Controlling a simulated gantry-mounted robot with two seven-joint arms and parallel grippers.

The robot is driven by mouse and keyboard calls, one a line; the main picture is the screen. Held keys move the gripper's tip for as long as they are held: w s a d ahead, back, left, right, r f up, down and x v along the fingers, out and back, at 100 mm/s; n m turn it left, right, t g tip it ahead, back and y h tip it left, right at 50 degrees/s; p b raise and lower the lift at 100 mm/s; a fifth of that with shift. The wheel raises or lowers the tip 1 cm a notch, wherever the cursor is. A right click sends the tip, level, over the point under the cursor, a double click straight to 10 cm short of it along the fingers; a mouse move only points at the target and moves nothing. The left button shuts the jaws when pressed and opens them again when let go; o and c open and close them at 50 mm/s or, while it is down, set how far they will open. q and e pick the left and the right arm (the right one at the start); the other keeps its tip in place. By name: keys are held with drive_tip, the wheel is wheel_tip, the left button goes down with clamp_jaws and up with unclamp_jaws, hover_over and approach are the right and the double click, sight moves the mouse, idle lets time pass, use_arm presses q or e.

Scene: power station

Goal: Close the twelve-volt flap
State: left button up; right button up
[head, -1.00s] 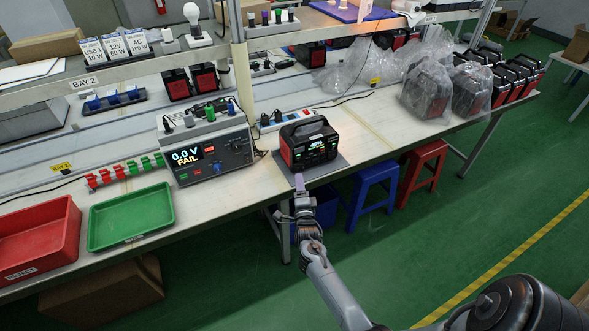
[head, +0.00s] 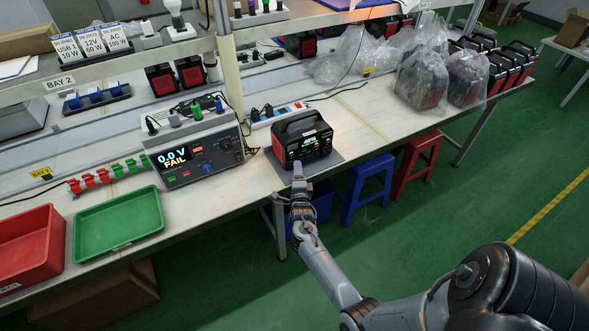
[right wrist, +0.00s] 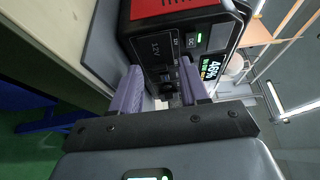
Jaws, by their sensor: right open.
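The power station (head: 302,136) is a black and red box with a lit display, standing on a grey mat on the bench. It also shows in the right wrist view (right wrist: 180,22), turned sideways, with a 12V label on its front panel. My right gripper (head: 298,168) is at the lower front of the station. In the right wrist view its two purple fingers (right wrist: 161,88) are open and apart, pointing at the panel beside the 12V label. Small dark parts show between the fingers; I cannot tell the flap or its state clearly. My left gripper is out of view.
A tester (head: 200,152) reading "0.0 V FAIL" stands left of the station. A green tray (head: 118,224) and a red bin (head: 28,248) sit further left. Bagged units (head: 425,78) stand to the right.

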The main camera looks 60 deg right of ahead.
drive_tip(key=shift+w+d, duration=0.15)
drive_tip(key=shift+d, duration=0.05)
drive_tip(key=shift+a, duration=0.1)
drive_tip(key=shift+c, duration=0.3)
clamp_jaws()
